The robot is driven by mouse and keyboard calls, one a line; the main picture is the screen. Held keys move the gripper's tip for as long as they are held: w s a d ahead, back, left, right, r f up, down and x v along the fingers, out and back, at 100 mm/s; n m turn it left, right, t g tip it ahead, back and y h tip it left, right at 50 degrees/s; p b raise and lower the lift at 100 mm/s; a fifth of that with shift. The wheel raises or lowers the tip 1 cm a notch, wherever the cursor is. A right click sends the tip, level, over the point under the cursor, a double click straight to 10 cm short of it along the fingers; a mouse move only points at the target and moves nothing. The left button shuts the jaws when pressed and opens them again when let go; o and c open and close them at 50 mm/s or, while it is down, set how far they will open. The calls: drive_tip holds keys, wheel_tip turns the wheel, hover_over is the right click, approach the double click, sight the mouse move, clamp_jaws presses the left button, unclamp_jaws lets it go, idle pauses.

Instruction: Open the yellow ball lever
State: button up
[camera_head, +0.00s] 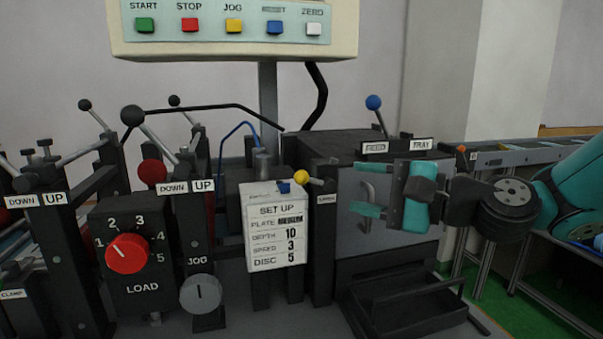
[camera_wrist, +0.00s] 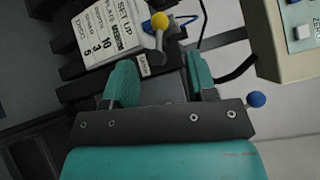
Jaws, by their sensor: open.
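The yellow ball lever (camera_head: 301,177) is a yellow ball on a short grey arm, at the right edge of the white SET UP card (camera_head: 275,225). In the wrist view its yellow ball (camera_wrist: 160,20) lies ahead of the fingertips, roughly in line with the gap between them. My gripper (camera_head: 376,190) is open and empty, to the right of the lever, in front of the dark cabinet. Its two teal fingers show in the wrist view (camera_wrist: 160,76), apart from the lever.
A blue ball lever (camera_head: 373,102) stands on top of the dark cabinet (camera_head: 335,145), near the TRAY label. An open dark tray (camera_head: 410,306) sits below. The button panel (camera_head: 235,42) hangs above.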

sight(300, 184)
drive_tip(key=p+x, duration=0.2)
drive_tip(key=x, duration=0.9)
drive_tip(key=shift+a+p, duration=0.15)
drive_tip(key=shift+p, duration=0.2)
drive_tip(key=c, duration=0.9)
drive_tip(key=shift+r+p, duration=0.1)
drive_tip(key=shift+p, duration=0.4)
drive_tip(key=shift+a+n+h+p, duration=0.1)
drive_tip(key=shift+n+h+p, duration=0.3)
drive_tip(key=shift+n+p, duration=0.1)
drive_tip(key=shift+f+n+g+h, duration=0.3)
drive_tip(key=shift+f+g, duration=0.1)
drive_tip(key=shift+f, duration=0.2)
